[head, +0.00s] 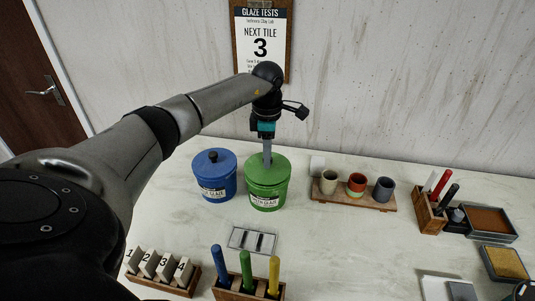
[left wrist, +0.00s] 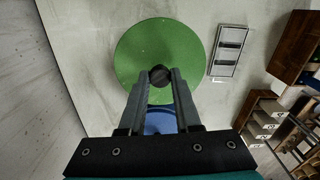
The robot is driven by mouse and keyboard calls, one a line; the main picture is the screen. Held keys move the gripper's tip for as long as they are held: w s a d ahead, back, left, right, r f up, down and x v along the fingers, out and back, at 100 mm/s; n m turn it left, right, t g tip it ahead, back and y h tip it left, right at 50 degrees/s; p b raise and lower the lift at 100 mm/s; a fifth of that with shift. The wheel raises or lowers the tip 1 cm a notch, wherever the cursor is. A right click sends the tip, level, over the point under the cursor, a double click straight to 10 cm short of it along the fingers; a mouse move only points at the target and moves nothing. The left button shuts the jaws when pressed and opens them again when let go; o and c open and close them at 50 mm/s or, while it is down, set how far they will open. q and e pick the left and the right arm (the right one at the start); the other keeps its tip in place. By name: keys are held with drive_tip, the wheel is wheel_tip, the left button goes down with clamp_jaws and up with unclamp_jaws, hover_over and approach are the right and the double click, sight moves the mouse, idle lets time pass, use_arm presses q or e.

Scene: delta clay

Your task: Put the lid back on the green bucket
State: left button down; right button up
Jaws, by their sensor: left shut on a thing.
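The green bucket (head: 267,201), with a white label, stands on the pale table. Its green lid (head: 282,169) is at the bucket's top and looks level; I cannot tell whether a thin gap is left under its rim. My left gripper (head: 267,160) points straight down over the lid. In the left wrist view its fingers (left wrist: 160,78) are shut on the lid's dark knob (left wrist: 160,74), and the round green lid (left wrist: 160,40) hides the bucket. My right gripper is not in view.
A blue lidded bucket (head: 215,181) stands close to the left of the green one. Cups on a wooden board (head: 354,201) are to the right. Numbered tiles (head: 166,267) and a rack of coloured sticks (head: 248,289) are in front. A small grey plate (head: 252,240) lies between.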

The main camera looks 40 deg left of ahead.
use_arm(q)
drive_tip(key=shift+c, duration=0.2)
unclamp_jaws()
idle(0.5)
drive_tip(key=shift+r+p, duration=2.85)
drive_tip(key=shift+r, duration=0.7)
drive_tip(key=shift+c, duration=0.3)
clamp_jaws()
